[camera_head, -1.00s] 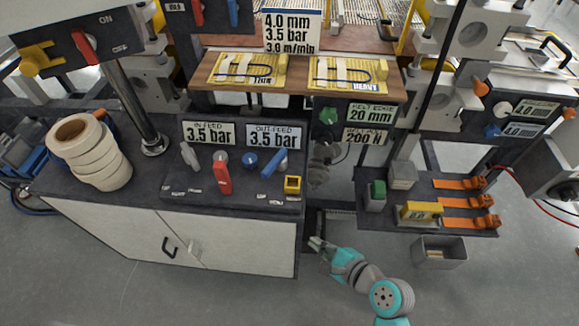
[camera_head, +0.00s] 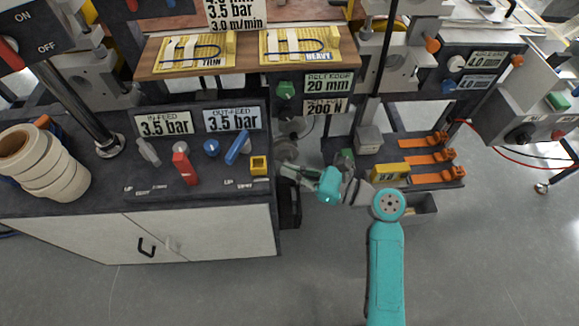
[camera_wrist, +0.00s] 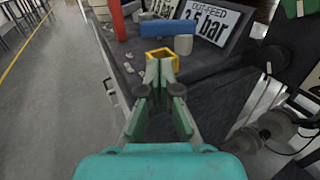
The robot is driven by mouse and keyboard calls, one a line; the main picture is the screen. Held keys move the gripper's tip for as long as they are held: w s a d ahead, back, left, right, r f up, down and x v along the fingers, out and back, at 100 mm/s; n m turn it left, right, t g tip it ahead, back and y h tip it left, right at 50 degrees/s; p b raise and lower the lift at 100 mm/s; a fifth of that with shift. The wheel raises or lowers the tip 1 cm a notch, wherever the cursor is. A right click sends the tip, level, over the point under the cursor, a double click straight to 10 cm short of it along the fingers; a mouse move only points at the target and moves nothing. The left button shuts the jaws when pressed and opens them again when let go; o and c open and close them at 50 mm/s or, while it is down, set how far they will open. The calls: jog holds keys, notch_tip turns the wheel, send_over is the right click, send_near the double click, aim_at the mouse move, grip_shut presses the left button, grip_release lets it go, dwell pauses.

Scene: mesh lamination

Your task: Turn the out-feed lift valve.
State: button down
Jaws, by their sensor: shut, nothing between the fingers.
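A blue lever (camera_head: 238,148) stands on the dark bench panel below the out-feed 3.5 bar sign (camera_head: 232,120), set at a slant. It also shows in the wrist view as a blue bar (camera_wrist: 168,28), beyond a yellow square frame (camera_wrist: 160,56). My gripper (camera_head: 281,168) is at the bench's right edge, right of the yellow frame and apart from the lever. In the wrist view my gripper (camera_wrist: 161,68) is shut and empty, its fingertips pointing toward the yellow frame.
A red lever (camera_head: 183,165) and a grey lever (camera_head: 148,152) stand left of the blue knob. White rolls (camera_head: 38,160) sit at the bench's left end. A shelf with orange clamps (camera_head: 430,158) is to the right. Open floor (camera_head: 310,275) lies in front.

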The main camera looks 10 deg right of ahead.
aim_at(236, 154)
jog(key=x, duration=1.1)
jog(key=shift+w+a+f, duration=0.1)
jog(key=shift+a, duration=0.1)
jog(key=shift+w+a, duration=0.15)
jog(key=shift+a, duration=0.75)
